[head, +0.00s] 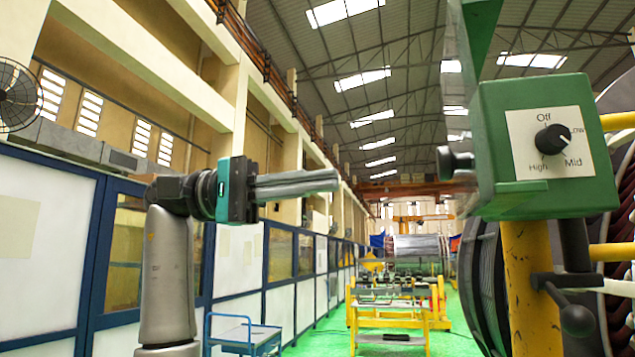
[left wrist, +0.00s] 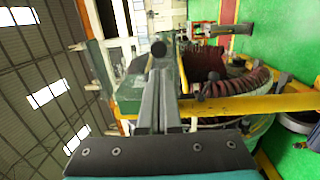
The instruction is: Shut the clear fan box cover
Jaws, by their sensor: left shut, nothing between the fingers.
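The green fan box (head: 540,140) stands at the right in the head view, with a black dial (head: 553,139) on a white plate marked Off, Low, Mid and High. A cover, seen nearly edge-on, stands out at the box's left side (head: 458,95), with a black knob (head: 455,163) on it. The cover looks open. My left gripper (head: 335,181) is shut and empty, left of the knob and apart from it in the head view. In the left wrist view, my shut fingers (left wrist: 163,75) point toward a black knob (left wrist: 158,48). My right gripper is not in view.
A yellow post (head: 532,290) and a large wound stator (head: 485,285) are below and behind the box. A blue cart (head: 243,335) stands lower left. A yellow stand (head: 400,310) is on the green floor. Open space lies between gripper and box.

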